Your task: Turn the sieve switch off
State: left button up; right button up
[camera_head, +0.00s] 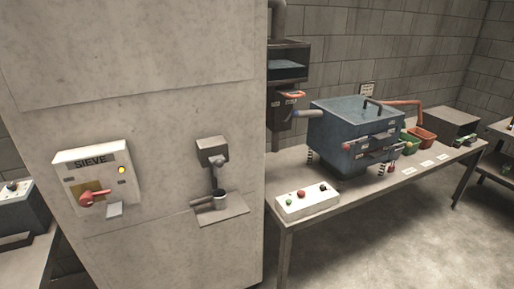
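The sieve switch box (92,179) is a pale panel labelled "SIEVE", mounted on the large concrete-like block at the left. A red rotary handle (95,197) sits on a yellow plate at its lower left, with its grip pointing roughly sideways. A small yellow lamp (122,170) on the right of the box looks bright. A small grey plate (114,210) is below the lamp. Neither of my grippers shows in the head view.
A table (350,205) carries a blue machine (352,128), a white button box (307,202), green and red bins (425,137) and a dark box (453,125). The floor at lower right is clear.

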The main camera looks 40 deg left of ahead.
aim_at(86, 200)
jog(key=k+l+u, duration=0.15)
jog(key=u, duration=2.3)
